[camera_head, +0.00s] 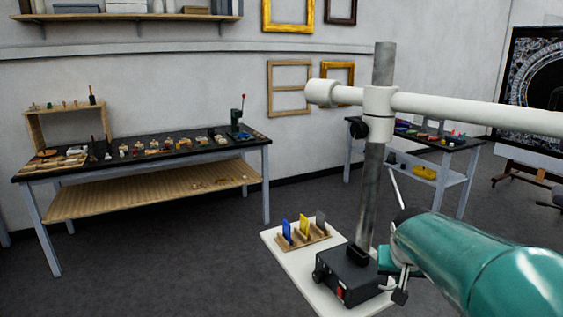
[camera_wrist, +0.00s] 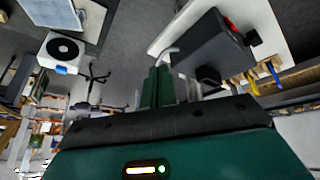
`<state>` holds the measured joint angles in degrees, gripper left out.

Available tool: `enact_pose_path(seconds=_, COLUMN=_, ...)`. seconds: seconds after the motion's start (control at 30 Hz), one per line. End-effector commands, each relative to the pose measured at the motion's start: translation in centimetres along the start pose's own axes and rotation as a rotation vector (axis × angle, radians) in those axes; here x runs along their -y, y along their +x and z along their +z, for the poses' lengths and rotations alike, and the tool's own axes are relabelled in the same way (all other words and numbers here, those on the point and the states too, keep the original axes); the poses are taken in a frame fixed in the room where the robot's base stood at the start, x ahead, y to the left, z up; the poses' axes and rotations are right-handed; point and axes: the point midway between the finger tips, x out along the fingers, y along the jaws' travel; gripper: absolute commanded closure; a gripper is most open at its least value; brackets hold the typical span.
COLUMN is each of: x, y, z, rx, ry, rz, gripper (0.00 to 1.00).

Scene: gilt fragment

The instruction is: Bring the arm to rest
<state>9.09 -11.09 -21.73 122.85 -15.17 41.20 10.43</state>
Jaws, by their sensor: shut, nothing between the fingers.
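My gripper (camera_wrist: 158,84) shows in the wrist view as narrow green fingers beyond the dark wrist body, shut with nothing between them. In the head view my teal arm (camera_head: 470,262) reaches in from the lower right, its end close to a black box with a red switch (camera_head: 346,272) on a white board. The same black box (camera_wrist: 212,42) is just beyond the fingertips in the wrist view. A pale cable (camera_wrist: 168,52) runs near the fingertips; I cannot tell whether it touches them.
A grey post (camera_head: 382,75) rises behind the box and carries a white horizontal tube (camera_head: 460,108). A wooden rack (camera_head: 303,238) with coloured plates stands on the white board (camera_head: 290,268). A long workbench (camera_head: 150,153) is at left. Dark floor (camera_head: 170,262) lies open before it.

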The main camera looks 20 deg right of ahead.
Motion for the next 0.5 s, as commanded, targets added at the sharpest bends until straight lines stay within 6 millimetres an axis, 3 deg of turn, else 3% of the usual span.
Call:
enact_pose_path(seconds=0.03, x=2.4, y=-1.6, z=1.3, rx=-0.008, ry=-0.041, rz=-0.051, gripper=1.00)
enact_pose_path(seconds=0.2, x=9.2, y=-6.4, z=6.8, rx=-0.018, ry=-0.189, rz=-0.192, gripper=1.00)
enact_pose_path(seconds=0.33, x=12.9, y=-9.6, z=11.9, rx=-0.029, ry=-0.313, rz=-0.276, gripper=1.00)
enact_pose_path(seconds=0.5, x=15.5, y=-12.0, z=17.2, rx=-0.041, ry=-0.441, rz=-0.338, gripper=1.00)
